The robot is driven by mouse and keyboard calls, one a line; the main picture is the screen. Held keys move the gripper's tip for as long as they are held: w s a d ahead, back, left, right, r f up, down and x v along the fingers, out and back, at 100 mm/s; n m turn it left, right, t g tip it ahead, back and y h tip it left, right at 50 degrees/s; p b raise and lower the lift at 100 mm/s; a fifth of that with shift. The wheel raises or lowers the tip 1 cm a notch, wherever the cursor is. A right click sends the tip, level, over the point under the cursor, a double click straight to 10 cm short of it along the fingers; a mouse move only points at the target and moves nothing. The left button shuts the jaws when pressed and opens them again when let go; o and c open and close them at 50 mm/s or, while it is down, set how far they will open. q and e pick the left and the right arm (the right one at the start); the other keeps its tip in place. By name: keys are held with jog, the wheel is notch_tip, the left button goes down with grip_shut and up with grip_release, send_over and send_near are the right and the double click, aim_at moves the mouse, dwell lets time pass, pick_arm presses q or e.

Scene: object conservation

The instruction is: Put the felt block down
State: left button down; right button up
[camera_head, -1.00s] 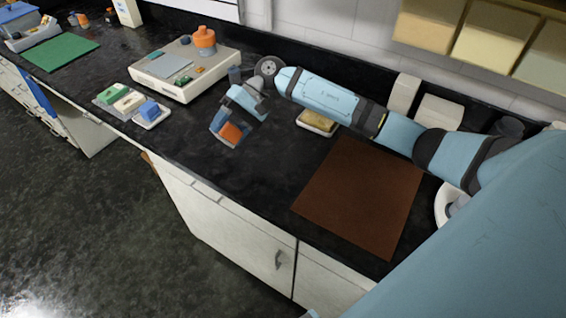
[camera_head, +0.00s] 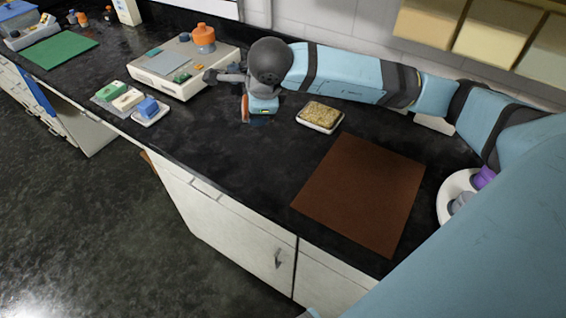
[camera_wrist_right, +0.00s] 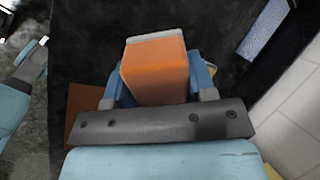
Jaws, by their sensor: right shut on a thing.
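The felt block, an orange block with a pale edge (camera_wrist_right: 155,75), sits between the two blue fingers of my right gripper (camera_wrist_right: 158,85) in the right wrist view. In the head view the right gripper (camera_head: 258,108) is over the dark counter, left of the sponge dish, with the orange block (camera_head: 245,109) showing as a narrow strip at its left side. The gripper is shut on the block. I cannot tell whether the block touches the counter.
A small dish with a yellow sponge (camera_head: 320,115) lies just right of the gripper. A brown mat (camera_head: 360,195) lies nearer the front right. A beige device (camera_head: 180,70) with an orange bottle (camera_head: 204,38) stands left, beside green, cream and blue blocks (camera_head: 148,107). The counter between is bare.

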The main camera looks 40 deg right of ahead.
jog(key=m, duration=0.1)
jog(key=m+g+h, duration=0.1)
jog(key=m, duration=0.1)
jog(key=r+m+g, duration=0.1)
jog(key=m, duration=0.1)
jog(key=shift+s+d+r+h, duration=0.1)
jog(key=shift+s+d+h, duration=0.2)
jog(key=shift+s+d, duration=0.1)
jog(key=m, duration=0.2)
jog(key=m+g, duration=0.1)
jog(key=shift+s+d+r, duration=0.15)
jog(key=shift+s+r, duration=0.1)
jog(key=m, duration=0.1)
jog(key=m+g, duration=0.1)
jog(key=m, duration=0.1)
jog(key=s+m, duration=0.1)
jog(key=m, duration=0.1)
jog(key=shift+d+r+g, duration=0.3)
jog(key=shift+d+r, duration=0.1)
jog(key=m, duration=0.3)
jog(key=shift+s+d+r+g, duration=0.2)
jog(key=shift+d+r+g, duration=0.05)
jog(key=shift+g, duration=0.05)
jog(key=m, duration=0.3)
jog(key=s+d+r+m+y, duration=0.1)
jog(key=m, duration=0.2)
jog(key=m+y, duration=0.1)
jog(key=m, duration=0.3)
jog(key=shift+s+d+r, duration=0.15)
jog(key=shift+s+r, duration=0.25)
